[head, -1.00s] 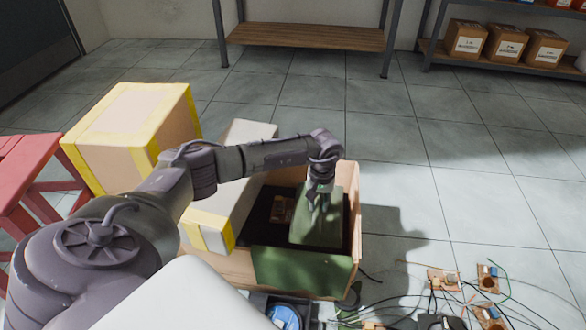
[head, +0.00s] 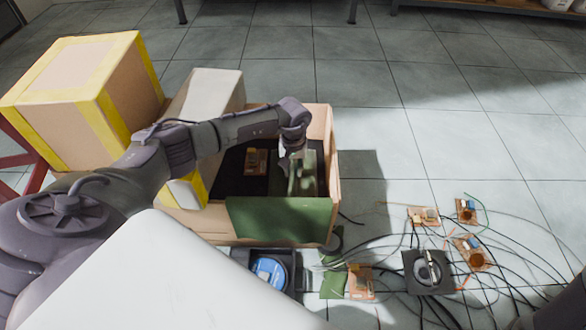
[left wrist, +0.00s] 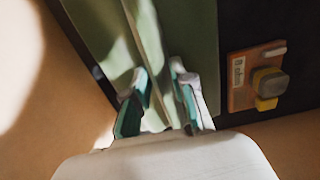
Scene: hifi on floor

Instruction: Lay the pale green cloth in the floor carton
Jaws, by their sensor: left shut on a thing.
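The open floor carton (head: 333,150) stands in the middle of the head view, with a dark inside. The pale green cloth (head: 312,178) is inside it near the right wall. My left gripper (head: 298,162) reaches down into the carton. In the left wrist view the fingers of my left gripper (left wrist: 160,105) are shut on a raised fold of the cloth (left wrist: 188,35). A green panel (head: 280,219) covers part of the carton's front wall; I cannot tell whether it joins the cloth. My right gripper is not in view.
A small orange circuit board (head: 256,162) lies in the carton beside the cloth; it shows in the left wrist view (left wrist: 243,83). A yellow-taped box (head: 80,85) stands at left. Boards and wires (head: 430,270) clutter the floor at right front.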

